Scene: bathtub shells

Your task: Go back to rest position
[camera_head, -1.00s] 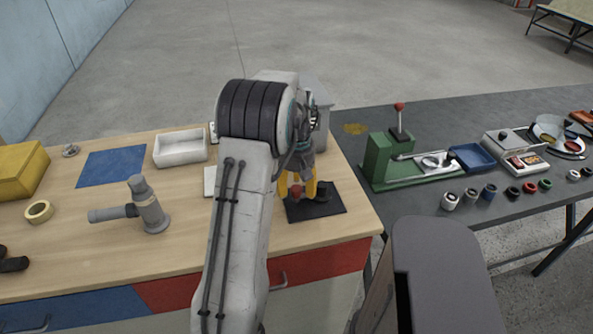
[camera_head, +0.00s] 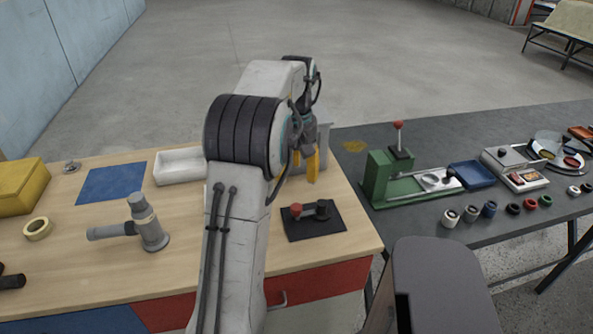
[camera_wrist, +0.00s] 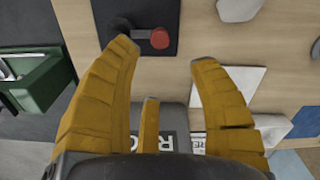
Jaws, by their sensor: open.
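My gripper (camera_head: 311,165) is raised above the wooden workbench (camera_head: 190,265), behind a black mat. Its yellow fingers also show in the wrist view (camera_wrist: 165,50), spread apart with nothing between their tips. My arm reaches forward and hides part of the bench. The black mat (camera_head: 335,229) carries a small dark part with a red knob (camera_head: 296,210). The red knob also shows in the wrist view (camera_wrist: 160,39), beyond the fingertips and apart from them.
A grey pipe fitting (camera_head: 150,233), a tape ring (camera_head: 38,229), a yellow box (camera_head: 20,190) and a white tray (camera_head: 180,167) stand on the left. A green lever press (camera_head: 378,180) and several small rings are on the dark table (camera_head: 470,120) at right. Air above the bench is free.

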